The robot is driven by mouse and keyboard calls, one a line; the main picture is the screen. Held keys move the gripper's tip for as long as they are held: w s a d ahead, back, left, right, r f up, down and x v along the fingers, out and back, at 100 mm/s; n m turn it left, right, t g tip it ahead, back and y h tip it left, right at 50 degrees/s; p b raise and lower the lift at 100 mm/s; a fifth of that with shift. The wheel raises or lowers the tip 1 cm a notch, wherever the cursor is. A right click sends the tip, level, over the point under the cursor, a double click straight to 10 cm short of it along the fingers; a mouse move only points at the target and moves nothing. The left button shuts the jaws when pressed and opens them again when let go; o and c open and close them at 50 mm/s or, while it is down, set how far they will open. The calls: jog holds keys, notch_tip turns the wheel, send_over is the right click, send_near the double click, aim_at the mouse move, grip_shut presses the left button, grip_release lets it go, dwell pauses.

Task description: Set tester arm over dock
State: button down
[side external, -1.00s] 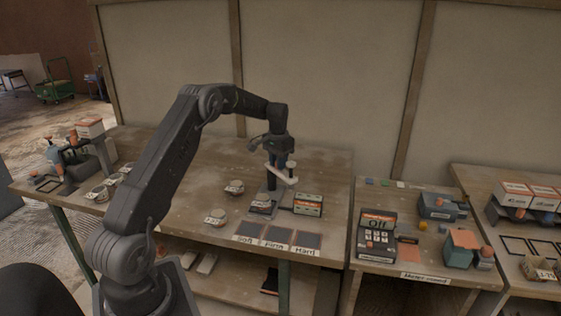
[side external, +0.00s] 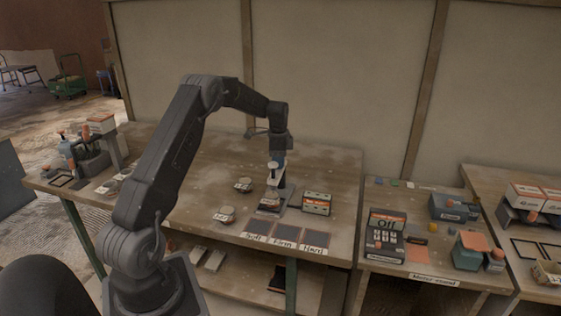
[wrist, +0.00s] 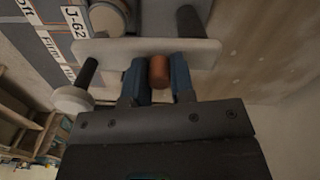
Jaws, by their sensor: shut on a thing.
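The tester's pale swing arm (wrist: 120,50) crosses the wrist view, with a dark post (wrist: 190,20) at its right end and a black rod ending in a white disc (wrist: 74,98) at its left. My gripper (side external: 277,160) is shut on the arm's orange-brown knob (wrist: 159,70), between blue fingers. In the side view the pale arm (side external: 273,176) points toward the camera, above the front of the tester. A round piece (wrist: 108,17) beside a "J-62" label shows at the wrist view's top, apparently at the dock (side external: 269,204). Whether the disc lines up over it I cannot tell.
Soft, Firm and Hard pads (side external: 286,234) lie along the bench's front edge. Two round pieces (side external: 243,184) (side external: 226,214) lie left of the tester, and a green-and-orange box (side external: 316,203) stands right of it. The bench behind is clear.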

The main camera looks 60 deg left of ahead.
jog(key=shift+a+r+m, duration=0.1)
jog(key=shift+m, duration=0.4)
jog(key=c, duration=1)
grip_release()
jog(key=shift+o, duration=0.2)
notch_tip(320, 180, up, 14)
